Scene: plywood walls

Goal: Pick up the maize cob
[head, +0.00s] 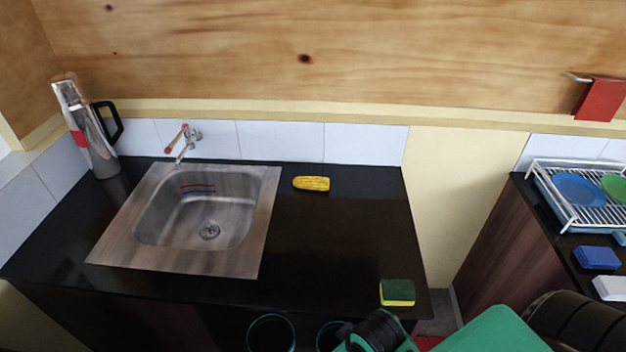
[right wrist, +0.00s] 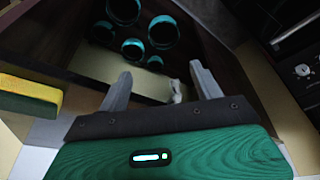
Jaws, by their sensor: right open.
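The yellow maize cob (head: 311,183) lies on the black counter, to the right of the sink and near the back wall tiles. My right arm comes in at the bottom right of the head view, well apart from the cob, with its fingertips not visible there. In the right wrist view my right gripper (right wrist: 161,88) is open, with nothing between its two grey fingers. The cob does not show in the right wrist view. My left gripper is not in view.
A green and yellow sponge (head: 397,292) lies at the counter's front right; it also shows in the right wrist view (right wrist: 28,98). The steel sink (head: 260,235) fills the counter's middle left. A tall flask (head: 90,135) stands at back left. A dish rack (head: 566,218) sits on the right counter, beyond a gap.

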